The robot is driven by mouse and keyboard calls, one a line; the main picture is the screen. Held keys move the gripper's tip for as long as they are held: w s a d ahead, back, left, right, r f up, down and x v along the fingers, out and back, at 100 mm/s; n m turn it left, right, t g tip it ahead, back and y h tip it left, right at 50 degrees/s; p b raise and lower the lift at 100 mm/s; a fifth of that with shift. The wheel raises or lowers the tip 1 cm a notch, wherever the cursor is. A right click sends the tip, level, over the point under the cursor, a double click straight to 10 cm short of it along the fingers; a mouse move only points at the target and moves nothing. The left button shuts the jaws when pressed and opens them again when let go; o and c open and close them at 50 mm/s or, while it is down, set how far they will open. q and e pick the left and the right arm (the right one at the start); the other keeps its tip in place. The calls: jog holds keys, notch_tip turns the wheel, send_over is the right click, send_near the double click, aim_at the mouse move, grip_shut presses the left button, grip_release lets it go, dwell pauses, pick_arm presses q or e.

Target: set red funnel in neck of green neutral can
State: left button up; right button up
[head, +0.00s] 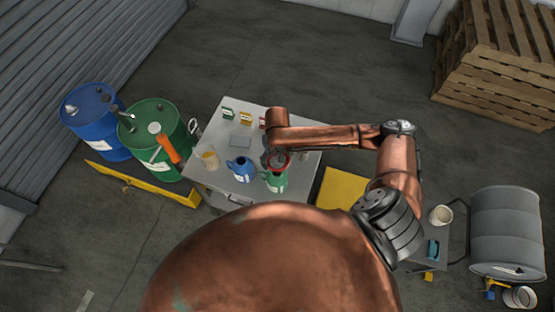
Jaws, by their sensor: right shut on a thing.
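The red funnel (282,163) shows below the end of my right arm, directly over the top of the green can (276,183). My right gripper (274,158) is shut on the funnel and partly covers it. The funnel overlaps the can's neck in this view, so I cannot tell whether its stem is inside the neck or above it. The green can stands upright on the grey table (228,128), near its front edge, with a pale label on its side. My left gripper is not in view.
A blue can (240,169) stands left of the green can, and a tan beaker (209,159) is farther left. Small coloured boxes (246,118) line the table's back. Blue (88,107) and green (150,115) drums stand left of the table. A yellow panel (342,188) lies right.

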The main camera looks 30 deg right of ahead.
aim_at(277, 165)
jog(key=shift+f+b, duration=0.8)
jog(key=shift+f, duration=0.05)
jog(key=shift+f+b, duration=0.75)
jog(key=shift+f, duration=1.9)
jog(key=o, duration=1.2)
jog(key=shift+r, duration=0.15)
notch_tip(277, 165, up, 12)
